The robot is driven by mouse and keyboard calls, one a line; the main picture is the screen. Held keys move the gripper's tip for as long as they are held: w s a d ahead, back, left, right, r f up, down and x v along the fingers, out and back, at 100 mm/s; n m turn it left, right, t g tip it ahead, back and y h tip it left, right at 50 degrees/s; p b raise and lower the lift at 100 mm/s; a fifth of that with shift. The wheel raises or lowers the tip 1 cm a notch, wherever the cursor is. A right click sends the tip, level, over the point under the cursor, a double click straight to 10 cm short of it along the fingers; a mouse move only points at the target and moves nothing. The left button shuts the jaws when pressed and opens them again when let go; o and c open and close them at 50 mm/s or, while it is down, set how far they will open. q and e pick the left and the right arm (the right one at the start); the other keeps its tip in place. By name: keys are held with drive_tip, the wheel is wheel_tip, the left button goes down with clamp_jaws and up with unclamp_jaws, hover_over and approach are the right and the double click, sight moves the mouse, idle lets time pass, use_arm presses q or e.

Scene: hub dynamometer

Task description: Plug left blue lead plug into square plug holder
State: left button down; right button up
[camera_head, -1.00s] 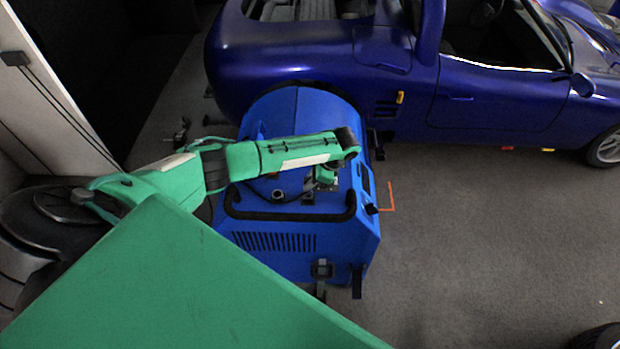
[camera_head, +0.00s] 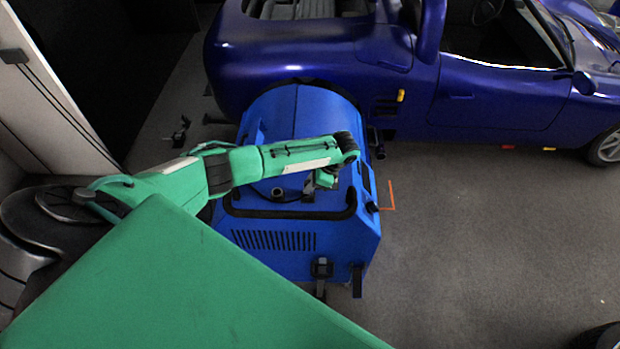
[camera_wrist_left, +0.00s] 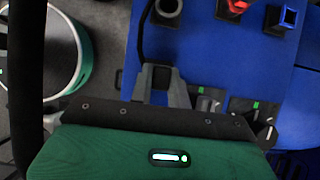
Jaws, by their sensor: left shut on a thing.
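My left gripper (camera_head: 309,193) is over the top of the blue dynamometer machine (camera_head: 285,110). In the left wrist view, the left gripper (camera_wrist_left: 161,86) has its grey fingers closed around a dark plug (camera_wrist_left: 160,74). A black cable runs up from beside it. The plug's tip and any blue marking are hidden or too dark to tell. A square holder with a blue rim (camera_wrist_left: 288,18) stands on the blue panel at the upper right, apart from the gripper. My right gripper is not in view.
A grey round holder (camera_wrist_left: 168,9) and a red-topped holder (camera_wrist_left: 236,7) stand left of the square one. Small switches with green marks (camera_wrist_left: 256,105) lie right of the fingers. A blue car (camera_head: 480,90) stands behind the machine. The floor at right is mostly clear.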

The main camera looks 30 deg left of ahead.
use_arm(q)
drive_tip(key=c, duration=1.3)
unclamp_jaws()
drive_tip(key=shift+o, duration=0.2)
drive_tip(key=shift+d+r, duration=0.1)
drive_tip(key=b+v, duration=0.2)
drive_tip(key=v, duration=1.1)
drive_tip(key=shift+r, duration=0.3)
drive_tip(key=shift+w, duration=0.1)
